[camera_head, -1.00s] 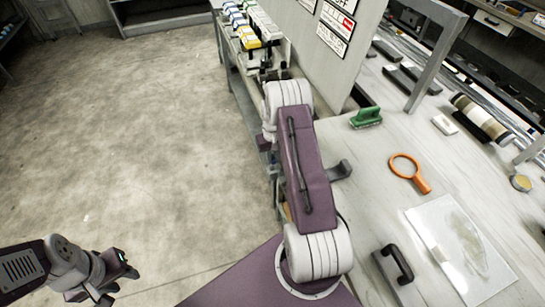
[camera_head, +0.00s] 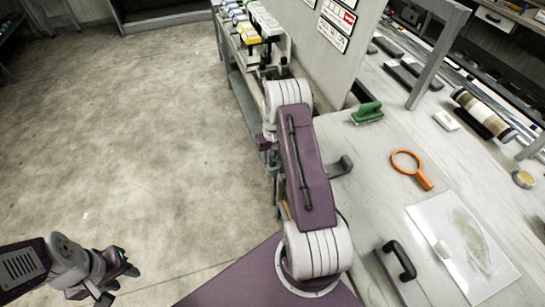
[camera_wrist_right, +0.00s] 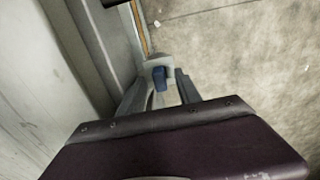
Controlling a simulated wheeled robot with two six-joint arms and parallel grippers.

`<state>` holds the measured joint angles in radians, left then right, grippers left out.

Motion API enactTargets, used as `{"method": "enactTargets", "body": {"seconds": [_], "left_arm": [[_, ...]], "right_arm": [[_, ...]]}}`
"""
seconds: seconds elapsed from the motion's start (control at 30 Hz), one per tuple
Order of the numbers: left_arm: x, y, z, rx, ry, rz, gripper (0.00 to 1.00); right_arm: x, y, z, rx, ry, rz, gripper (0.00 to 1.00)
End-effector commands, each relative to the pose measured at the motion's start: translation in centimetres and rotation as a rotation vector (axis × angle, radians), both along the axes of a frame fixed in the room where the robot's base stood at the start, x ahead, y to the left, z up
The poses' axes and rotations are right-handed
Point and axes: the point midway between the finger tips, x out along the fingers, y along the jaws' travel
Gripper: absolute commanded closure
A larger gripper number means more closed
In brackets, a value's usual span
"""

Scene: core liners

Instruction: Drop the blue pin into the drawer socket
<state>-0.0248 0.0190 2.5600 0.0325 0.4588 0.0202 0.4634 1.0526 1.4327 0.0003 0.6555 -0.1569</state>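A small blue piece, which I take as the blue pin (camera_wrist_right: 160,77), shows in the right wrist view. My right gripper (camera_wrist_right: 158,80) has its grey fingers converging around the piece and appears shut on it, beyond the dark purple link in front. In the head view my right arm hides this gripper and the pin. My left gripper (camera_head: 121,283) is at the lower left over bare floor, with its fingers apart and nothing between them. I cannot make out the drawer socket in either view.
The pale workbench (camera_head: 375,185) fills the right side. An upright panel (camera_head: 318,45) stands behind. The floor (camera_head: 130,140) at left is clear.

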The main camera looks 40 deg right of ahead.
Motion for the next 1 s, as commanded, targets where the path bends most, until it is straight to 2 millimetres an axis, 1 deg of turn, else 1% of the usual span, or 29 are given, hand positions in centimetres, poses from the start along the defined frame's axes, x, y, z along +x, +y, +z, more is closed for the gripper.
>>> {"method": "enactTargets", "body": {"seconds": [0.07,0.17,0.4,0.53,0.67,1.0], "left_arm": [[0.0,0.0,0.0,0.0,0.0,0.0,0.64],[0.0,0.0,-0.1,0.0,0.0,0.0,0.64],[0.0,0.0,-0.3,0.0,0.0,0.0,0.64],[0.0,0.0,-0.4,0.0,0.0,0.0,0.64],[0.0,0.0,-0.4,0.0,0.0,0.0,0.64],[0.0,0.0,-0.4,0.0,0.0,0.0,0.64]], "right_arm": [[0.0,0.0,0.0,0.0,0.0,0.0,0.59],[0.0,0.0,0.9,0.0,-0.001,0.0,0.59],[0.1,0.0,6.2,-0.002,-0.004,0.0,0.59],[0.0,0.0,8.2,-0.002,-0.002,0.0,0.59],[0.0,0.0,9.1,0.0,-0.001,0.0,0.59],[0.0,0.0,9.1,0.0,0.0,0.0,0.59]]}}
